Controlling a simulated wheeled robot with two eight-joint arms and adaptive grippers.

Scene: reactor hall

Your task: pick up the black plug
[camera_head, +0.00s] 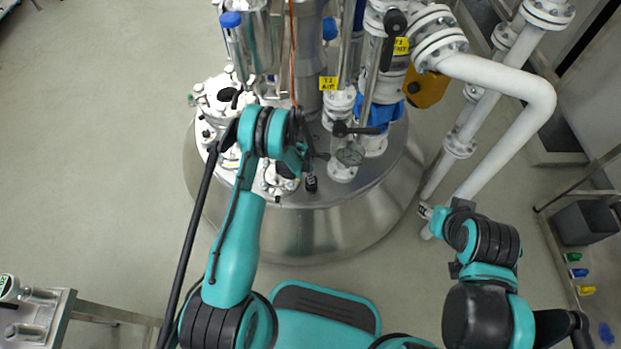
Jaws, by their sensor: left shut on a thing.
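My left gripper (305,162) is over the steel reactor lid, partly hidden by its own wrist. It is shut on a small dark piece just below its fingertips, which looks like the black plug (311,184). The plug shows against the front part of the lid; I cannot tell whether it still touches the lid. My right gripper (428,212) is off to the right of the reactor, small and partly hidden by its arm, and its fingers are not clear.
The round steel reactor (325,225) carries several pipes, valves and flanges close behind and right of my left gripper. White pipes (515,110) stand near my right arm. A grey bin (585,222) is at the right. Open floor lies at the left.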

